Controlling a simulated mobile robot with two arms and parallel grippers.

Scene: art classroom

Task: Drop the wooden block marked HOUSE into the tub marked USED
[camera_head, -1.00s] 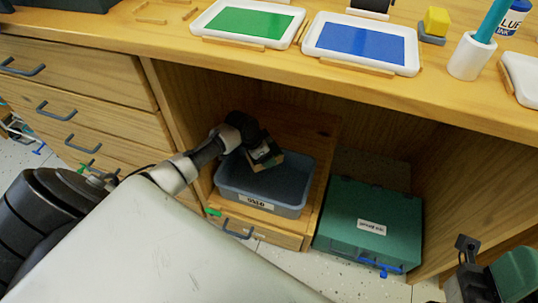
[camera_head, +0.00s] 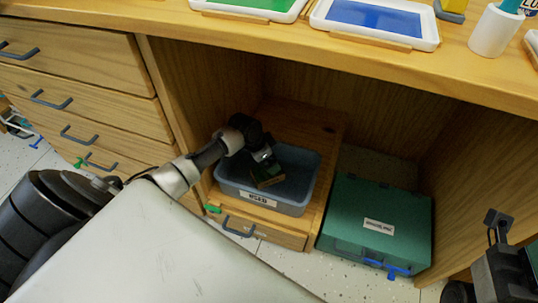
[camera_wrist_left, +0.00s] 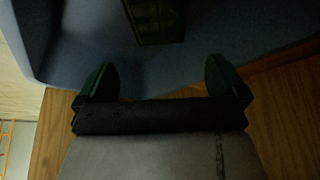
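The grey-blue tub (camera_head: 232,192) marked USED stands on a low wooden drawer unit under the counter; its wall also fills much of the left wrist view (camera_wrist_left: 230,25). My left gripper (camera_head: 262,155) reaches down into it. In the left wrist view the two fingers (camera_wrist_left: 158,80) are wide apart with nothing between them. The block (camera_head: 267,176), dark green with a wood-coloured edge, is inside the tub just below the fingers. It shows beyond the fingertips in the wrist view (camera_wrist_left: 157,20). Its marking is not readable. My right gripper (camera_head: 510,255) is partly visible at the lower right edge.
A closed green case (camera_head: 375,228) with a white label stands right of the drawer unit. The wooden counter (camera_head: 350,48) overhangs the tub, carrying green and blue trays (camera_head: 370,25) and a white cup (camera_head: 495,30). Drawers (camera_head: 80,60) stand at left.

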